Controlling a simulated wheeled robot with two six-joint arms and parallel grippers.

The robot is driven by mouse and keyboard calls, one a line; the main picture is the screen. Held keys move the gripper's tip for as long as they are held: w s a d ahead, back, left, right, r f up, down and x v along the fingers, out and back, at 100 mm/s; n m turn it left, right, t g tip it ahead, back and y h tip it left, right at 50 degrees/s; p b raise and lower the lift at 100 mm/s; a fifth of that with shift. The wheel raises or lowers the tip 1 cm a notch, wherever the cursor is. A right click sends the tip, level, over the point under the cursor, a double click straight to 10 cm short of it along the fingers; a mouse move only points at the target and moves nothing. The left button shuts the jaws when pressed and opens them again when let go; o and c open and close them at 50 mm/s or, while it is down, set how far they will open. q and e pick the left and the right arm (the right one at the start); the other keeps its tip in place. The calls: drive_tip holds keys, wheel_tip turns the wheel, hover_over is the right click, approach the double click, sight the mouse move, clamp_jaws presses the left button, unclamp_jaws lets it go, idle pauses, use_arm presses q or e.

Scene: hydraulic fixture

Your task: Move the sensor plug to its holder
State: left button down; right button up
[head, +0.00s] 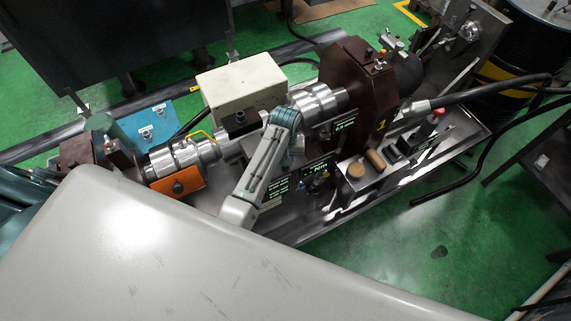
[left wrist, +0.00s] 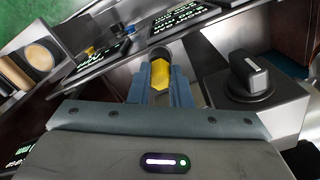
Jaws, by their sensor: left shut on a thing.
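My left gripper (left wrist: 162,85) has its two blue-grey fingers shut around a yellow piece with a dark round end (left wrist: 161,72), which looks like the sensor plug. The plug lies between the fingers, in front of a dark panel. In the head view my left arm reaches over the middle of the fixture, and its gripper (head: 292,155) is small and partly hidden by the wrist. The plug cannot be made out there. I cannot tell for certain which part is the plug's holder. My right gripper is not in view.
A black knob (left wrist: 250,75) on a grey box stands right of the fingers. Panels with glowing text (left wrist: 103,55) lie beyond. Tan round pieces (head: 356,169) sit on the fixture's tray. A cream box (head: 243,82) and brown block (head: 352,75) stand behind.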

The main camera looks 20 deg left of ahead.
use_arm(q)
drive_tip(key=shift+f, duration=0.1)
idle(0.7)
drive_tip(key=c, duration=1.3)
unclamp_jaws()
drive_tip(key=shift+o, duration=0.2)
